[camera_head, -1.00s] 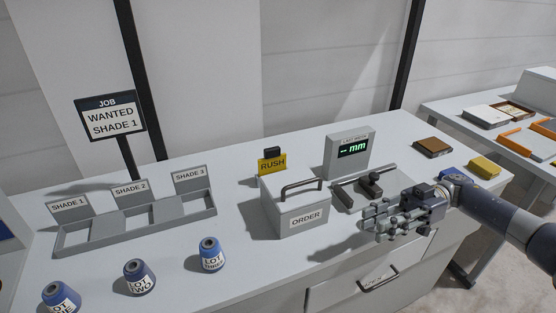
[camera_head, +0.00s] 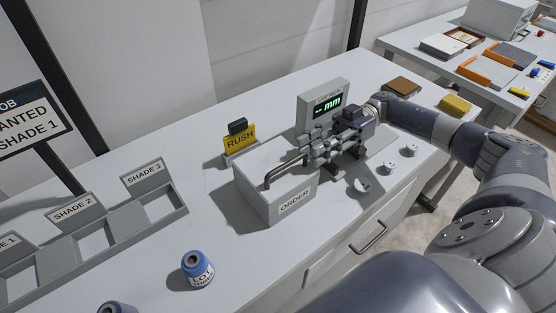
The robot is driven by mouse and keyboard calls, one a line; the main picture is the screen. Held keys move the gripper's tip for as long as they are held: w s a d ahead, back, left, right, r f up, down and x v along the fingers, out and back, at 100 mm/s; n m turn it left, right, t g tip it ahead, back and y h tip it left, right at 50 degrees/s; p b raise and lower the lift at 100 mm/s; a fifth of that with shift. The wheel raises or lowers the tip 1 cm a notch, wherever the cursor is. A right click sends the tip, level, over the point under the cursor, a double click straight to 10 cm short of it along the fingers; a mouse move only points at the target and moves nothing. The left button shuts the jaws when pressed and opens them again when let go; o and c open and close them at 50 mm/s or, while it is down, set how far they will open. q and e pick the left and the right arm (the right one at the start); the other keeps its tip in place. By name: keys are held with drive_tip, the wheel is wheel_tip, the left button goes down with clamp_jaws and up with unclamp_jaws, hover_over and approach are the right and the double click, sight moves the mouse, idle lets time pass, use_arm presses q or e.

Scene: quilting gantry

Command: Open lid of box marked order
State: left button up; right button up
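The light grey box marked ORDER (camera_head: 283,207) stands on the bench, its lid (camera_head: 262,166) down. A dark bar handle (camera_head: 283,171) is on the lid. My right gripper (camera_head: 309,149) comes in from the right at the handle's far right end. Its fingers look spread, one set above the other, with nothing clearly held. The fingers overlap the handle's end in this view, so I cannot tell whether they touch it. My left gripper is not in view.
A yellow RUSH sign (camera_head: 240,142) stands behind the box, and a display unit (camera_head: 323,107) stands behind my gripper. A shade tray (camera_head: 107,226) and a blue spool (camera_head: 197,270) are to the left. Small white round parts (camera_head: 389,167) lie right of the box.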

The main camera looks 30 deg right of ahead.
sight(273, 173)
drive_tip(key=a+p, duration=0.1)
drive_tip(key=a, duration=0.2)
drive_tip(key=a+p, duration=0.1)
drive_tip(key=a, duration=0.1)
drive_tip(key=a+p, duration=0.1)
drive_tip(key=a, duration=0.2)
drive_tip(key=shift+s+a+r, duration=0.15)
drive_tip(key=shift+s+a, duration=0.2)
drive_tip(key=shift+s, duration=0.05)
drive_tip(key=shift+a, duration=0.4)
drive_tip(key=shift+c, duration=0.3)
clamp_jaws()
